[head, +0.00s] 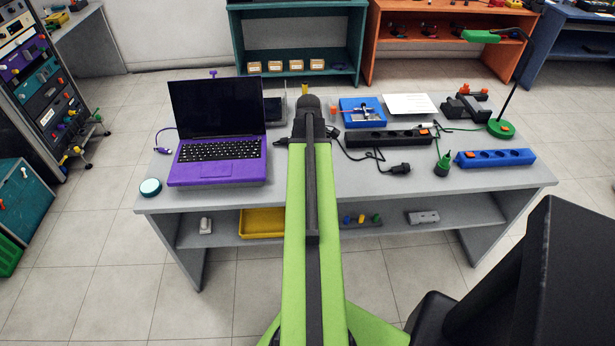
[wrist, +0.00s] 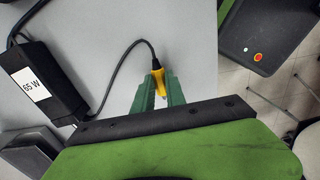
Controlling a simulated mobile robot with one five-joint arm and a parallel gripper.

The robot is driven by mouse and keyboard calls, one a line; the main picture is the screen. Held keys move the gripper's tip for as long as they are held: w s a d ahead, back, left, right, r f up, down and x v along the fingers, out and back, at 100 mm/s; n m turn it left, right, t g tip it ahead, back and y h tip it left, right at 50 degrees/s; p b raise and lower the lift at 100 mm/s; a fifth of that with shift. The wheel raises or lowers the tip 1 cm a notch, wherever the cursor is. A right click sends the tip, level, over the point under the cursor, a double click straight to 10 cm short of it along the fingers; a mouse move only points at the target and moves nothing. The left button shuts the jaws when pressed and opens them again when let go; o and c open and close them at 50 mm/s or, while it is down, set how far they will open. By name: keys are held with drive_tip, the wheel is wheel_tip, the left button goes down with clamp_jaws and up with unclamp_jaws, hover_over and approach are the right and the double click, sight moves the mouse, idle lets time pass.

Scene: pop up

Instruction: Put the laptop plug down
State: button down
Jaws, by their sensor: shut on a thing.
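In the wrist view, a yellow plug (wrist: 158,80) on a black cable sits between the green fingers of my gripper (wrist: 159,97), which is shut on it. The cable curves left to a black power adapter (wrist: 42,82) labelled 65 W, over a grey surface. Whether the plug touches that surface is unclear. In the head view, my green arm reaches over the grey table (head: 215,200) and hides my gripper. A purple laptop (head: 216,150) stands open on the table, left of my arm.
Right of my arm are a black power strip (head: 385,137), a black plug (head: 400,169), a green plug (head: 442,168) and a blue power strip (head: 495,158). A green lamp (head: 500,128) stands at the right. A round teal object (head: 150,187) sits near the front left corner.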

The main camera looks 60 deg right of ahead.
drive_tip(key=shift+s+d+f, duration=0.15)
drive_tip(key=shift+d+f, duration=0.05)
drive_tip(key=shift+f, duration=0.7)
drive_tip(key=shift+r, duration=0.25)
drive_tip(key=shift+f, duration=0.25)
drive_tip(key=c, duration=1.4)
unclamp_jaws()
drive_tip(key=shift+s+r, duration=0.1)
drive_tip(key=shift+o, duration=0.2)
wheel_tip(320, 180, up, 12)
drive_tip(key=p, duration=1.2)
drive_tip(key=shift+r, duration=0.15)
